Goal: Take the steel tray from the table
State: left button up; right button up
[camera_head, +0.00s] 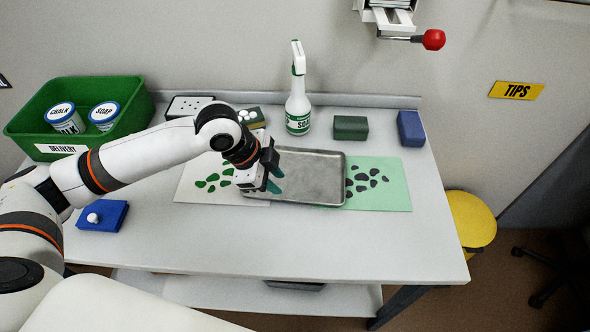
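The steel tray (312,178) is a shallow grey rectangle lying on the table (300,240), over parts of a white mat and a green mat. My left gripper (275,180) is above the tray's left end, its fingers pointing down and to the right. Two teal fingertips show with a gap between them, so it looks open. The gripper hides the tray's left rim, and I cannot tell whether the fingers touch it. My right gripper is not in view.
A spray bottle (298,100) stands behind the tray. A green block (350,128) and a blue block (410,128) are at the back right. A green delivery bin (135,125) with two tubs stands at the left. The table's front right is clear.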

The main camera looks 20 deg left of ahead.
aim_at(298, 200)
pick_arm(q)
jog(key=shift+w+d+f, duration=0.15)
jog(key=shift+d+f, duration=0.7)
jog(key=shift+f, duration=0.15)
jog(key=shift+w+d+f, duration=0.1)
jog(key=shift+d+f, duration=0.05)
jog(key=shift+f, duration=0.4)
jog(key=x, duration=0.3)
jog(key=shift+d+f, duration=0.2)
jog(key=shift+d, duration=0.25)
jog(key=shift+d+f, duration=0.15)
jog(key=shift+f, duration=0.3)
jog(key=c, duration=0.5)
grip_shut()
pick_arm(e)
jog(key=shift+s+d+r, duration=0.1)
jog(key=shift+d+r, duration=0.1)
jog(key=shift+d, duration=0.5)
pick_arm(q)
jog(key=shift+r, duration=0.1)
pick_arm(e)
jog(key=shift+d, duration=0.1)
